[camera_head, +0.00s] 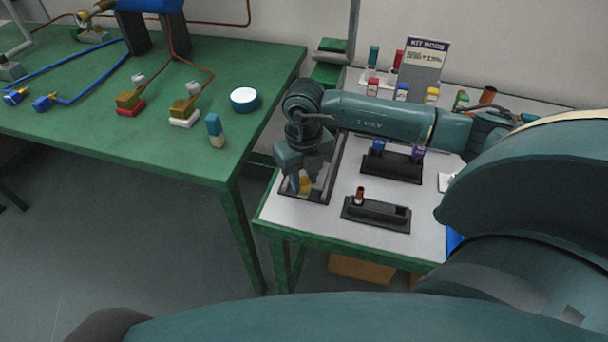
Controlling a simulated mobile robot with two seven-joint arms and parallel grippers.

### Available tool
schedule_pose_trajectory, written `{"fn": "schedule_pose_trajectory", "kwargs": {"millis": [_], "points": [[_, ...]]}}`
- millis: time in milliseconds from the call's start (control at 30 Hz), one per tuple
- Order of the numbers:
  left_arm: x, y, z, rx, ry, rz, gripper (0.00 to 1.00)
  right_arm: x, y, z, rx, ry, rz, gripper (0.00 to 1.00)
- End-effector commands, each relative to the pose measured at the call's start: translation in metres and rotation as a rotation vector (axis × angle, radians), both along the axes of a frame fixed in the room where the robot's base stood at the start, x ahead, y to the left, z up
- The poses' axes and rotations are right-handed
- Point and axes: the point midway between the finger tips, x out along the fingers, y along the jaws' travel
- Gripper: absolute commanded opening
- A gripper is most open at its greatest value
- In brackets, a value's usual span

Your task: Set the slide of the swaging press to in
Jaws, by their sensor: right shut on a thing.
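My right gripper (304,184) points down over a dark-framed tray (322,198) at the left end of the white-topped table. It is shut on a small yellow thing (305,185), mostly hidden between the fingers. A low black fixture (378,214) with a long raised block and a brown upright cylinder (360,196) at its left end stands to the right, apart from the gripper. I cannot tell for certain which of these is the swaging press, nor how its slide stands. My left gripper is not in view.
Behind the black fixture is a dark stand (392,168) with blue and purple pieces. A sign (424,68) and several coloured bottles stand at the back. The green table (190,150) at left holds a white-and-teal bowl (244,99) and a blue-capped block (215,131). A floor gap separates the tables.

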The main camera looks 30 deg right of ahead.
Motion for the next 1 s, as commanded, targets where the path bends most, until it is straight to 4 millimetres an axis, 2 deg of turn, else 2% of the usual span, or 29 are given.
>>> {"fn": "schedule_pose_trajectory", "kwargs": {"millis": [100,333,533,833,867,1000], "points": [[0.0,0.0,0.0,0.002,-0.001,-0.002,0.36,0.0,0.0,0.0,0.0,0.0,0.0,0.0],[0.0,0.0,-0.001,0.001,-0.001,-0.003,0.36,0.001,-0.001,0.0,0.0,-0.001,-0.001,0.0],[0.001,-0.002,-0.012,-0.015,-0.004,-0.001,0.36,0.019,-0.021,-0.003,-0.001,-0.003,-0.004,0.0],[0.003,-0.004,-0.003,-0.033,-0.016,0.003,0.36,0.023,-0.026,0.001,0.001,-0.002,-0.001,0.0],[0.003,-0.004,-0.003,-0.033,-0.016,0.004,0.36,0.023,-0.026,0.001,0.001,-0.002,-0.001,0.29],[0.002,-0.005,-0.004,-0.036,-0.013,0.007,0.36,0.023,-0.026,0.001,0.001,-0.002,-0.001,0.41]]}}
